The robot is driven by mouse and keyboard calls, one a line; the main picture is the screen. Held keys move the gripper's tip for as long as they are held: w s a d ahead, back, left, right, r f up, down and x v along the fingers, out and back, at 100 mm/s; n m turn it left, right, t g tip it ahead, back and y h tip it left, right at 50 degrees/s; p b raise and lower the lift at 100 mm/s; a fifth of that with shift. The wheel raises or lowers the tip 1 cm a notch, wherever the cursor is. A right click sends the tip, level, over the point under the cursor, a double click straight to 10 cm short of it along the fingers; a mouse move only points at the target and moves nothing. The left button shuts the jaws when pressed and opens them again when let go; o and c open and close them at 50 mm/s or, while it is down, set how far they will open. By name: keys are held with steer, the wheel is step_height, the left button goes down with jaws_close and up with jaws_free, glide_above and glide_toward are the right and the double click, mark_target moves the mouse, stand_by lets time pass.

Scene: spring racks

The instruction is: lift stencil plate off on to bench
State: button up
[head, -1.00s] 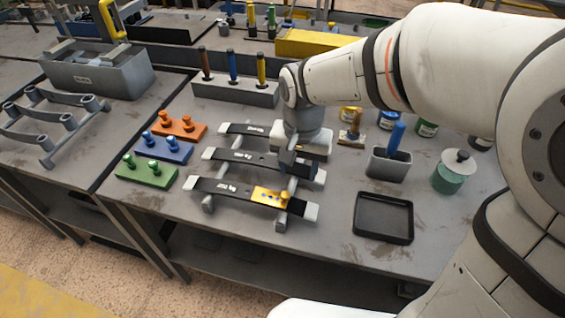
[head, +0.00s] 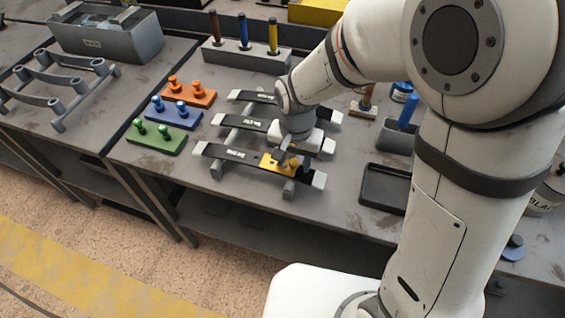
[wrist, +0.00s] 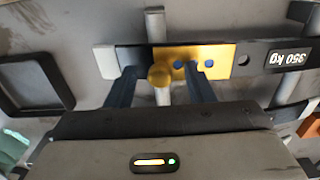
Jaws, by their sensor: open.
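The yellow stencil plate (head: 272,163) lies on the right part of the nearest dark leaf spring (head: 220,154) on the rack. In the wrist view, the plate (wrist: 222,52) has a brass knob (wrist: 160,75) and blue-ringed holes, and the spring (wrist: 265,57) reads "350 kg". My gripper (head: 289,156) is low at the plate's knob end. In the wrist view, its two dark fingers (wrist: 157,80) are apart, one on each side of the knob. They are not closed on it. Whether they touch the knob, I cannot tell.
Green (head: 155,138), blue (head: 174,112) and orange (head: 189,92) blocks with pegs stand left of the rack. A black tray (head: 384,188) lies to the right, partly behind my arm. The bench (head: 205,190) is bare between the green block and the rack.

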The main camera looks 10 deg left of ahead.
steer(key=shift+c, duration=0.5)
steer(key=c, duration=0.8)
